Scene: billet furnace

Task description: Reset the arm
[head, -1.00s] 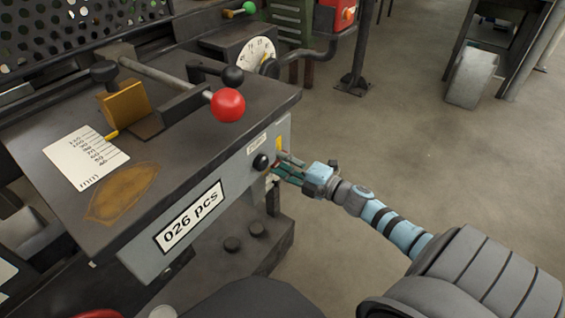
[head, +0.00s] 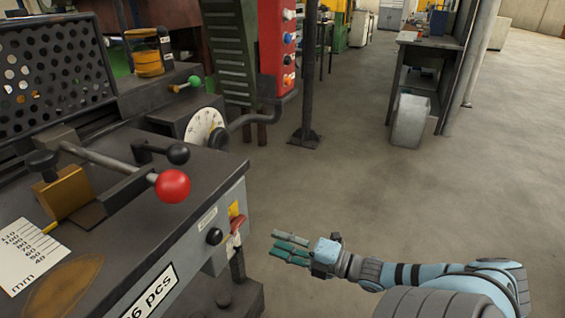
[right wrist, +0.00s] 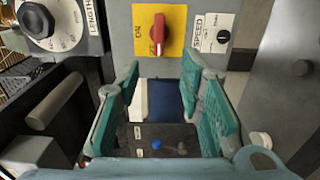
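My right arm (head: 430,274) comes in from the right in the head view. My right gripper (head: 290,248) is held to the right of the grey machine (head: 200,228), over bare floor and apart from it. A red rotary switch (right wrist: 157,30) on a yellow plate (right wrist: 172,42) lies beyond the fingertips. It also shows at the machine's front corner in the head view (head: 237,224). My left gripper is not in view.
The machine top carries a red ball lever (head: 173,186), a white dial (head: 203,128) and a scale sheet (head: 28,258). A red control box (head: 276,45) stands behind on a post. A workbench (head: 425,75) stands at the back right. The floor (head: 350,190) between is clear.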

